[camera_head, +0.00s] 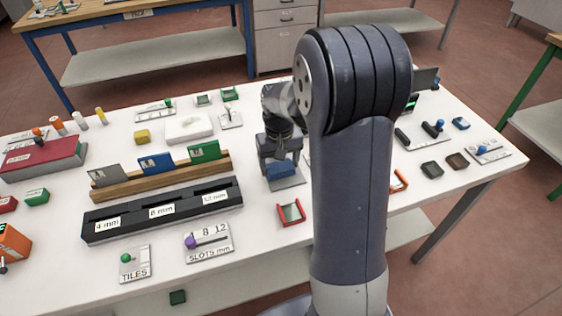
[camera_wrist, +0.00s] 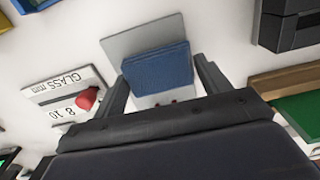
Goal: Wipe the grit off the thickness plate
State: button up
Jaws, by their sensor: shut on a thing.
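My gripper (camera_head: 281,160) is at the middle of the table, pointing down, shut on a blue block (camera_head: 281,170). In the wrist view the blue block (camera_wrist: 157,68) sits between the two fingers of my gripper (camera_wrist: 163,82). A flat grey plate (camera_head: 289,184) shows under and beside the block; it also shows in the wrist view (camera_wrist: 143,36). I cannot tell whether the block touches it. No plate is labelled as the thickness plate, and I cannot make out grit. A "GLASS mm" panel (camera_wrist: 62,88) with a red knob (camera_wrist: 88,98) is left of the plate in the wrist view.
A black slotted rack (camera_head: 163,209) and a wooden stand (camera_head: 160,177) with grey, blue and green plates lie to the left. A red U-shaped piece (camera_head: 291,214) lies in front of my gripper. A white block (camera_head: 189,128) is behind the stand. My arm hides part of the table.

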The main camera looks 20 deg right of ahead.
jog(key=r+p, duration=0.1)
jog(key=r, duration=0.1)
jog(key=a+r+p, duration=0.1)
jog(key=r+p, duration=0.1)
jog(key=shift+r, duration=0.15)
jog(key=shift+r+p, duration=1.45)
jog(key=shift+r, duration=0.5)
